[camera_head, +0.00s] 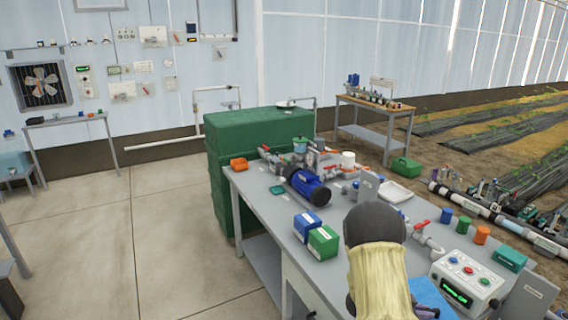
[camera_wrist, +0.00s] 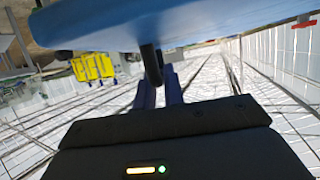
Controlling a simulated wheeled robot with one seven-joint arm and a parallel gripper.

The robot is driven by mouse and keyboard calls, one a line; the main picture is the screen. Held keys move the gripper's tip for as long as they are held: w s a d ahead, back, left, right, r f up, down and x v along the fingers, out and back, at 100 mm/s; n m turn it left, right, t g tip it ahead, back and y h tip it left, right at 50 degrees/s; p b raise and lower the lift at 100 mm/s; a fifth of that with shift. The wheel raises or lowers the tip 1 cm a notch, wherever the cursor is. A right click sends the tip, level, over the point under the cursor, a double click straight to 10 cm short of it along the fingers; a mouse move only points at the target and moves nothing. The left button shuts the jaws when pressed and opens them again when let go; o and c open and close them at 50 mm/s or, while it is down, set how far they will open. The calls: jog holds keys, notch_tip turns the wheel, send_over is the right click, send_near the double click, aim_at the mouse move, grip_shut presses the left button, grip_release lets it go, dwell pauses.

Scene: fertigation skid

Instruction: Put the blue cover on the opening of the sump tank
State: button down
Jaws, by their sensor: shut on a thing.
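The blue cover (camera_wrist: 190,22) fills the top of the wrist view as a broad, flat blue slab. A dark stem or handle (camera_wrist: 151,65) reaches down from it to my gripper (camera_wrist: 159,88), which is shut on it. In the head view, a flat light-blue piece (camera_head: 434,296), probably the cover, shows beside my arm at the bottom. A large green tank (camera_head: 222,185) stands behind the workbench and may be the sump tank. Its opening cannot be made out.
The grey workbench (camera_head: 262,207) carries a blue pump (camera_head: 307,186), blue and green boxes, red-handled valves and a control box (camera_head: 466,278). A wooden-topped table (camera_head: 375,102) stands behind, near planted beds. Open floor (camera_head: 120,215) lies to the left.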

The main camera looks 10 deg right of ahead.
jog(key=shift+w+a+f+n+t, duration=0.2)
jog(key=shift+w+a+n+t, duration=0.15)
jog(key=shift+n+t, duration=0.3)
jog(key=w+a+n+t, duration=0.1)
jog(key=w+a+f+n+t+y, duration=0.1)
jog(key=t, duration=0.1)
jog(key=w+a+f+n+t, duration=0.1)
jog(key=n, duration=0.1)
jog(key=shift+w+a+t+y+p, duration=0.15)
jog(key=shift+a+t+y+p, duration=0.1)
jog(key=shift+t+y+p, duration=0.15)
jog(key=w+a+f+n+t+y, duration=0.1)
jog(key=a, duration=0.1)
jog(key=w+a+f+n+t+y, duration=0.1)
jog(key=a+n+t, duration=0.1)
jog(key=a+f+n+t+y, duration=0.1)
jog(key=a+n, duration=0.1)
jog(key=a, duration=0.1)
jog(key=shift+w+y+p, duration=0.35)
jog(key=shift+w+y, duration=0.05)
jog(key=a+f+n+t+y, duration=0.2)
jog(key=a+n+y, duration=0.5)
jog(key=a, duration=0.9)
jog(key=shift+s+a+t+y+p, duration=0.4)
jog(key=shift+s+t+y+p, duration=0.05)
jog(key=shift+t+y, duration=0.1)
jog(key=s+f, duration=0.4)
jog(key=f, duration=0.1)
jog(key=shift+s+f, duration=0.2)
jog(key=shift+f, duration=0.1)
